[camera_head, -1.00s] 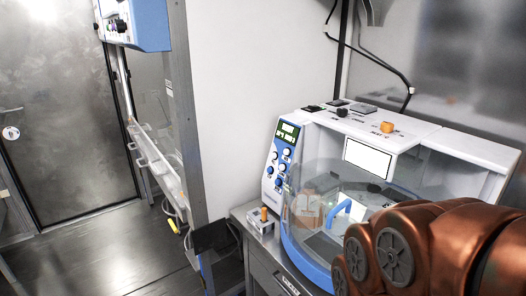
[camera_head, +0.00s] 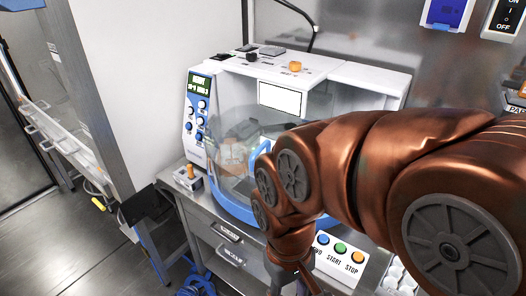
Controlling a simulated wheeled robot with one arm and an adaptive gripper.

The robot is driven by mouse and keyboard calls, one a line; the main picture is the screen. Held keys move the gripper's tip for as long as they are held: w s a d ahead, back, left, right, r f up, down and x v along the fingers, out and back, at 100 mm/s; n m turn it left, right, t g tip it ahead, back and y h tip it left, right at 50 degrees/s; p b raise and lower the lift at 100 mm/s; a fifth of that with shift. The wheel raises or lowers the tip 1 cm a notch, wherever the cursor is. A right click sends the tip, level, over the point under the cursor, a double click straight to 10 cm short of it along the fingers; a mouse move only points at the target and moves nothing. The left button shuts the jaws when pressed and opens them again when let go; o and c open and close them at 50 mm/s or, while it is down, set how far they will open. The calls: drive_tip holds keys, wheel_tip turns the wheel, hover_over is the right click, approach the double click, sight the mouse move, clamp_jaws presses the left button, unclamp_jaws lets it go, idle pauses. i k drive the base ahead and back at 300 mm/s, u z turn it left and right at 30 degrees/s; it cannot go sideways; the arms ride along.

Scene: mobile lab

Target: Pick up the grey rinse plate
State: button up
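I cannot make out a grey rinse plate for certain in this view. My copper-coloured arm crosses the right half of the picture and hides part of the bench. Dark parts at the end of my arm, seemingly the top of my gripper (camera_head: 290,282), show at the bottom edge. The fingertips are cut off by the frame, so I cannot see whether it is open or holds anything.
A white and blue machine with a clear round cover (camera_head: 232,155) stands on a grey drawer bench (camera_head: 205,215). A small box with an orange knob (camera_head: 189,178) sits at its left. A START/STOP button panel (camera_head: 341,252) is right of my wrist. Floor (camera_head: 60,240) is open at left.

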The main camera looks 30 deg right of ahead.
sight(396, 281)
drive_tip(key=z, duration=1.25)
drive_tip(key=k, duration=0.2)
drive_tip(key=z, duration=2.05)
drive_tip(key=k, duration=1.3)
drive_tip(key=u, duration=1.85)
